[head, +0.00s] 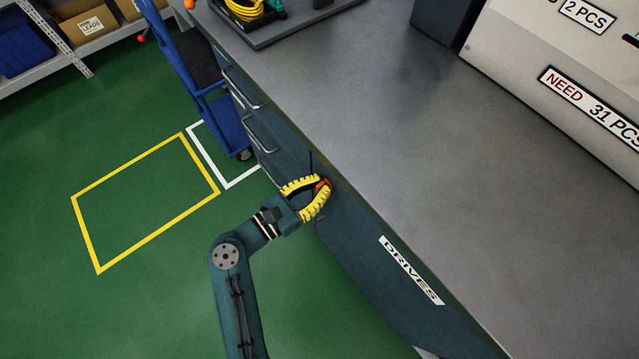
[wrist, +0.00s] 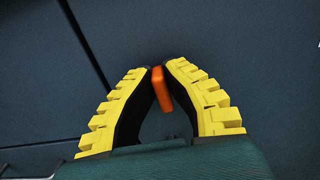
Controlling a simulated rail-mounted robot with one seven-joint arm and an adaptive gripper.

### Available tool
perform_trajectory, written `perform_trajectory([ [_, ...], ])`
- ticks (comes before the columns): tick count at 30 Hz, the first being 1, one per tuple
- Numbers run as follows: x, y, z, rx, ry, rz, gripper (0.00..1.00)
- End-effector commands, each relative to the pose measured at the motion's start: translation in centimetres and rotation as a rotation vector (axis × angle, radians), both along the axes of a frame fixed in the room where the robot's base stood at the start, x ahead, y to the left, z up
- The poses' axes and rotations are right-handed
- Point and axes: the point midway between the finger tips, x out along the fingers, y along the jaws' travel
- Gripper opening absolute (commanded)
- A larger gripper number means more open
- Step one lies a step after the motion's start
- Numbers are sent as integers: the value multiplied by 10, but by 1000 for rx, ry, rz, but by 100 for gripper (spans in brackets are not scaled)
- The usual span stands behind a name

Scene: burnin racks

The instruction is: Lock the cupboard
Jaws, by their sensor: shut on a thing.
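The cupboard (head: 365,250) is the dark blue-grey front under the grey worktop, with a white "DRIVES" label (head: 411,270). In the wrist view its flat front (wrist: 255,40) fills the background, with a dark vertical seam (wrist: 85,40) at the left. My gripper (head: 322,186) has yellow ribbed fingers and is at the cupboard's upper left part, just below the worktop edge. In the wrist view my gripper (wrist: 160,75) is shut on a small orange piece (wrist: 163,90), likely the lock's key or knob. The piece is tilted slightly. The lock behind it is hidden.
Drawers with bar handles (head: 262,132) are left of the cupboard. A blue trolley (head: 215,105) stands beyond them. The grey worktop (head: 400,120) is mostly clear, with a tray (head: 290,28) at the far end. The green floor has a yellow outlined square (head: 145,205).

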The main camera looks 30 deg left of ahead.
Motion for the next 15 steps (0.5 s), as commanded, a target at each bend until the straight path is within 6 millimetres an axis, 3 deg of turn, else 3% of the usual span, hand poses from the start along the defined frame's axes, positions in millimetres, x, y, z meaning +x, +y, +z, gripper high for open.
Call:
perform_trajectory([
  [15, 1, 3, 4, -273, 131, 0, 0],
])
